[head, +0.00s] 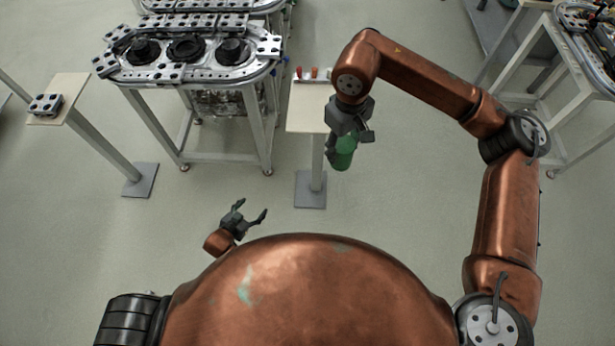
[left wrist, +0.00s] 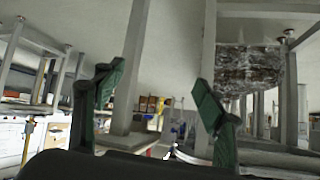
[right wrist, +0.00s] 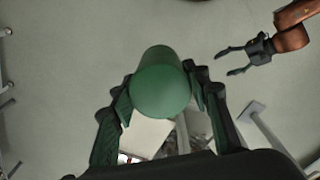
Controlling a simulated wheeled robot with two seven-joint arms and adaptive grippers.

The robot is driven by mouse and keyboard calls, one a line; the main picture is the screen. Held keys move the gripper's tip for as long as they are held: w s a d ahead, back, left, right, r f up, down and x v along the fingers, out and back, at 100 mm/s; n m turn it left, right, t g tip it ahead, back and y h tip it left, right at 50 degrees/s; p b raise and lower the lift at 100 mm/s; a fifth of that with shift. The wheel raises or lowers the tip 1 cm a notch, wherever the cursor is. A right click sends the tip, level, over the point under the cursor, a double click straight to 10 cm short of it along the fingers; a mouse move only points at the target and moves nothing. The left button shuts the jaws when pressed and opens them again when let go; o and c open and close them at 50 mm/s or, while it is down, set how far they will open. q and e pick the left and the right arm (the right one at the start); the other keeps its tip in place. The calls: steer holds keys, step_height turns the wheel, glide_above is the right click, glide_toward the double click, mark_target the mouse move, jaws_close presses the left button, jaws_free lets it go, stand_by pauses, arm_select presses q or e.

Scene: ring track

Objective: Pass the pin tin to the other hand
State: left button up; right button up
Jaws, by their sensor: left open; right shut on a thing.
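The pin tin is a green cylinder (head: 342,155). It hangs below my right gripper (head: 343,138), which is shut on it. In the right wrist view the tin (right wrist: 161,82) sits between the fingers of the right gripper (right wrist: 160,100), with one round end towards the camera. My left gripper (head: 250,216) is open and empty, low and left of the tin, just beyond my body. In the left wrist view the open fingers of the left gripper (left wrist: 155,100) have nothing between them. The left gripper also shows at the upper right of the right wrist view (right wrist: 244,56), apart from the tin.
A small stand (head: 305,118) with several small orange-capped items is just behind the tin. The ring track (head: 190,72) is on a metal frame at the back left. Another small stand (head: 66,90) holds a metal block (head: 45,103) at far left. The floor between the grippers is clear.

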arm_select(q)
steer(key=w+d+r+m+t+h, duration=0.1)
steer(key=w+d+r+h, duration=0.15)
steer(key=d+r, duration=0.45)
steer(key=m+h, duration=0.4)
steer(key=h, duration=0.4)
glide_toward(344, 156)
step_height(344, 156, down, 5)
steer(key=w, duration=0.2)
steer(key=x, duration=1.1)
steer(key=shift+w+a+r, duration=0.1)
steer(key=shift+w+a, duration=0.05)
steer(key=shift+w, duration=0.05)
steer(key=shift+c, duration=0.2)
